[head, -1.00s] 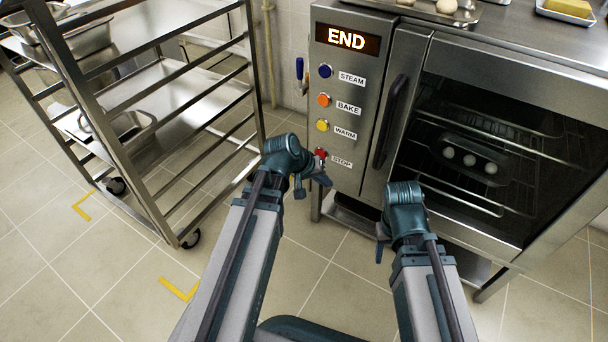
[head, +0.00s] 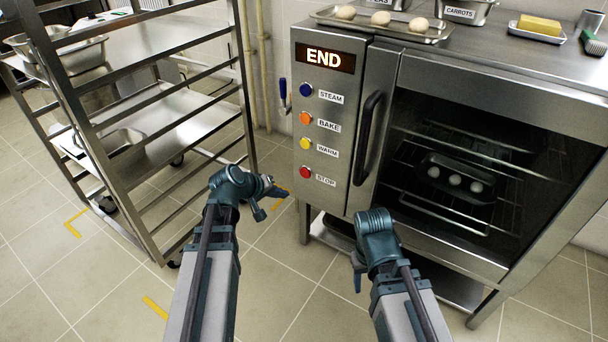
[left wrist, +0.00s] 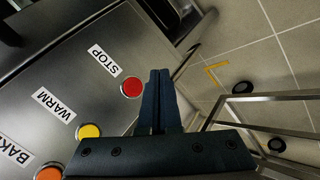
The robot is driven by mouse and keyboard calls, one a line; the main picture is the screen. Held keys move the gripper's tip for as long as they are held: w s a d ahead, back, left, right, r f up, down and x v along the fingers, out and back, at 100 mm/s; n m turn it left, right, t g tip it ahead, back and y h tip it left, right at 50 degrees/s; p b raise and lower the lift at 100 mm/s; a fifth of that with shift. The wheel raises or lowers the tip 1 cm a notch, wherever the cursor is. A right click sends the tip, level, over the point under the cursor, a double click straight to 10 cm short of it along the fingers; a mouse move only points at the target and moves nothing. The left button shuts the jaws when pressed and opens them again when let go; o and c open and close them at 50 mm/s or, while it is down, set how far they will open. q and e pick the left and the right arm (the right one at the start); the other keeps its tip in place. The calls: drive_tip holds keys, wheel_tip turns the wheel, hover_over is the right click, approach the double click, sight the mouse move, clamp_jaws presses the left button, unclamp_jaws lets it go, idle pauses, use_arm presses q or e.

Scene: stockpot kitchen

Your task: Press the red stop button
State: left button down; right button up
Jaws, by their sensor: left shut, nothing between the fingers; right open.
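The red stop button (head: 306,172) is the lowest of the round buttons on the oven's control panel, beside a STOP label (head: 326,180). In the left wrist view the red button (left wrist: 131,87) lies just left of my fingertips. My left gripper (head: 280,191) is shut and empty, in front of the panel and below left of the button in the head view. In the left wrist view its closed fingers (left wrist: 160,76) show beside the button, with a gap in the picture. My right gripper (head: 357,278) is open, low in front of the oven; its fingers are mostly hidden.
The panel also has yellow WARM (head: 306,144), orange BAKE (head: 305,118) and blue STEAM (head: 306,90) buttons. The display (head: 325,57) reads END. The oven door handle (head: 368,137) stands right of the buttons. A metal rack (head: 150,130) stands left, with open floor between.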

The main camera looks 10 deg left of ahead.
use_arm(q)
approach(305, 178)
drive_tip(key=shift+s+f+x, duration=0.1)
drive_tip(key=shift+f+x, duration=0.05)
drive_tip(key=shift+x, duration=0.7)
drive_tip(key=shift+s+f+x, duration=0.1)
drive_tip(key=shift+s+x, duration=0.05)
drive_tip(key=shift+x, duration=0.65)
drive_tip(key=shift+s+f+x, duration=0.1)
drive_tip(key=shift+f+x, duration=0.05)
drive_tip(key=shift+x, duration=0.7)
drive_tip(key=shift+w+a, duration=0.1)
drive_tip(key=shift+w, duration=0.05)
drive_tip(key=shift+w, duration=0.25)
drive_tip(key=shift+w+d, duration=0.25)
drive_tip(key=shift+w, duration=0.2)
idle(0.6)
drive_tip(key=shift+s, duration=0.2)
drive_tip(key=shift+s+a, duration=0.3)
drive_tip(key=shift+s, duration=0.35)
drive_tip(key=s, duration=0.1)
drive_tip(key=s+a, duration=0.1)
drive_tip(key=s, duration=0.2)
drive_tip(key=shift+s+a, duration=0.35)
